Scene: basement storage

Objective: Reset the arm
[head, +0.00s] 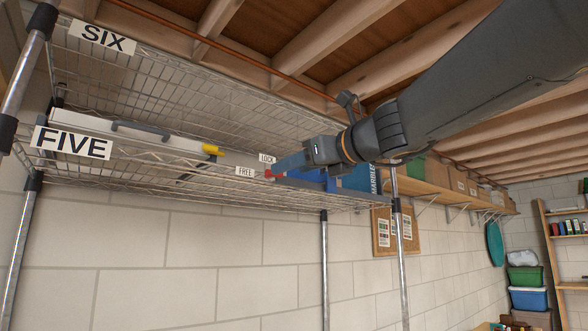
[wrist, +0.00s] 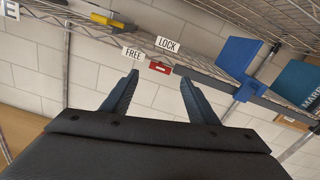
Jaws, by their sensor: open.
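My arm (head: 470,85) reaches in from the upper right of the head view. My gripper (head: 290,163) is at the front of the wire shelf marked FIVE, near the LOCK and FREE labels. In the wrist view my gripper (wrist: 158,88) has its two fingers spread apart with nothing between them. A small red piece (wrist: 159,67) sits just beyond the fingertips, below the LOCK label (wrist: 167,44) and beside the FREE label (wrist: 133,54). In the head view the red piece (head: 268,173) shows at the fingertip; I cannot tell whether they touch.
The wire shelf (head: 130,165) holds a grey case (head: 130,128) with a yellow end (head: 212,150). A blue box marked MARBLE (head: 360,178) stands right of my gripper. Wooden ceiling joists (head: 335,40) run overhead. A metal post (head: 402,250) stands below the arm.

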